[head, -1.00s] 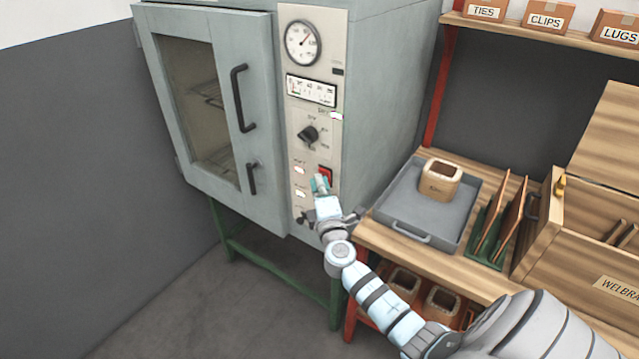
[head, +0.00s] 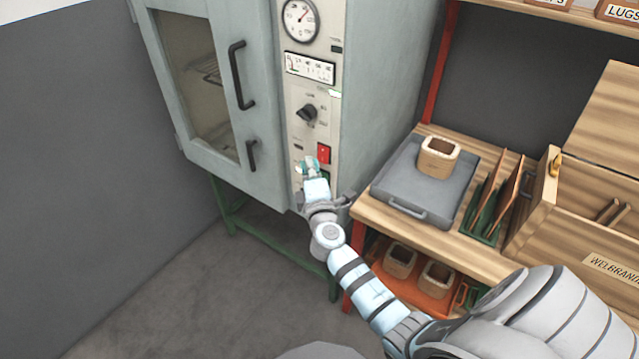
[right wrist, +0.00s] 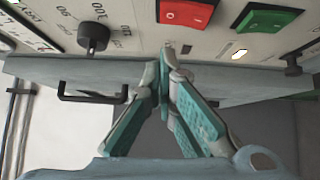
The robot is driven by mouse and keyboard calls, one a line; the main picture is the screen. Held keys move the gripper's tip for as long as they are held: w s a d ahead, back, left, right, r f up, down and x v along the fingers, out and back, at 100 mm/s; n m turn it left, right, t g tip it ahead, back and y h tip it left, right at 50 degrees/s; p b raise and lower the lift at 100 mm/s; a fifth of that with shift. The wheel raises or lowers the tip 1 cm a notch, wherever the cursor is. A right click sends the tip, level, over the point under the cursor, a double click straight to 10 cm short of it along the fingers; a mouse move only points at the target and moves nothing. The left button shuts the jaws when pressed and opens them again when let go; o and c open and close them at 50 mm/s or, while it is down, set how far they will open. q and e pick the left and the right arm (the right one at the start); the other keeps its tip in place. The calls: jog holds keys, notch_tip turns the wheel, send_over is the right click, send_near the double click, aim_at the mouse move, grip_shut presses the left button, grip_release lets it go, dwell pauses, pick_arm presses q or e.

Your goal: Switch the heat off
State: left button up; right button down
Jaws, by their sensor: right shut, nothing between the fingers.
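The grey oven (head: 385,70) has a control panel on its front. My right gripper (head: 309,163) is shut and empty, at the panel just below and left of the red button in the head view. Its fingertips (right wrist: 167,58) appear apart from the red button in the wrist view; whether they touch the panel I cannot tell. My left gripper is not in view.
A black knob (head: 307,113) and a round gauge (head: 300,19) are on the panel above. A small lamp (right wrist: 239,55) glows pale near the green button. The oven door (head: 190,80) is closed. A workbench with a grey tray (head: 388,190) stands at right.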

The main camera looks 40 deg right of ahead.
jog(key=v, duration=1)
jog(key=shift+r, duration=0.6)
jog(key=shift+d, duration=0.1)
